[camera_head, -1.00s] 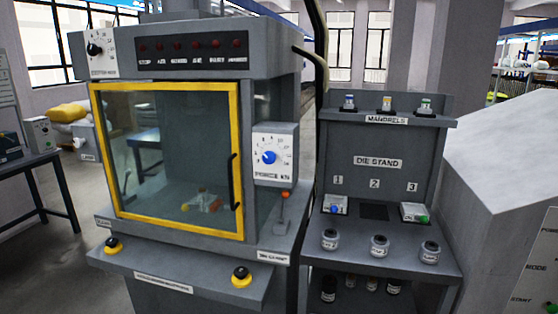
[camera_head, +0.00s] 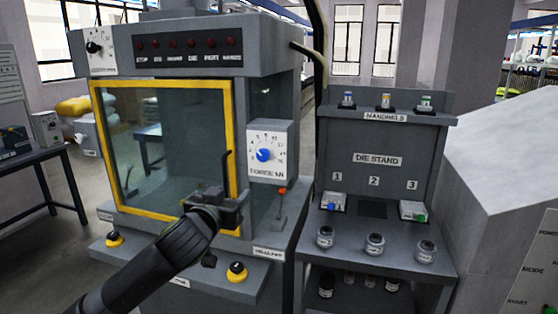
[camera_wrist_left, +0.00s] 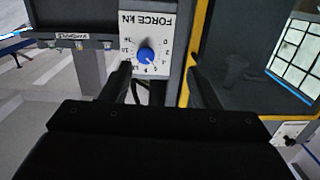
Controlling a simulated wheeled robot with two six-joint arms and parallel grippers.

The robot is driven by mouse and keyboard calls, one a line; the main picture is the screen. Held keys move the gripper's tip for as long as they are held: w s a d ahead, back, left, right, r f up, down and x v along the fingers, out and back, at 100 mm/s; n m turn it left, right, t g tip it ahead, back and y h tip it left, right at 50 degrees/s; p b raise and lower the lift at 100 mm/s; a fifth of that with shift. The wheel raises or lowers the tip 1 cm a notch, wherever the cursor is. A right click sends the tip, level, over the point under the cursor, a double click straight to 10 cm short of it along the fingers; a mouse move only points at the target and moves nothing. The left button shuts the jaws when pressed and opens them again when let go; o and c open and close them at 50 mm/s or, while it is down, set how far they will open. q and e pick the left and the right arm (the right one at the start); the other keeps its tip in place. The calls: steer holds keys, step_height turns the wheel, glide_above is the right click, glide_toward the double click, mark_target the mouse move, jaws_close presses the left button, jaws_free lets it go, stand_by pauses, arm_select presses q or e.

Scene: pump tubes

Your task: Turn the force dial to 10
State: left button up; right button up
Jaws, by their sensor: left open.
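The force dial (camera_head: 263,155) is a blue knob on a white panel (camera_head: 284,152) labelled in kN, on the front of the grey press right of the yellow-framed door. Its exact setting is too small to read. In the left wrist view the dial (camera_wrist_left: 146,54) appears upside down beyond the fingers, nearer the left finger. My left gripper (camera_head: 226,196) is open and empty. It is in front of the door, below and left of the dial, apart from it. It also shows in the left wrist view (camera_wrist_left: 160,88). My right gripper is out of view.
The yellow door frame (camera_head: 165,84) and its dark handle (camera_head: 226,168) are close to my left gripper. A red-topped lever (camera_head: 282,191) stands below the dial. The die stand (camera_head: 378,161) with jars and mandrels is at the right.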

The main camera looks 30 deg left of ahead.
arm_select(q)
step_height(320, 180, up, 3)
steer(key=s+d+t, duration=0.1)
steer(key=d, duration=0.1)
steer(key=p, duration=0.3)
glide_toward(262, 156)
steer(key=x, duration=0.9)
steer(key=shift+w+f, duration=0.1)
steer(key=shift+c, duration=0.3)
steer(key=c, duration=0.9)
steer(key=shift+m, duration=0.3)
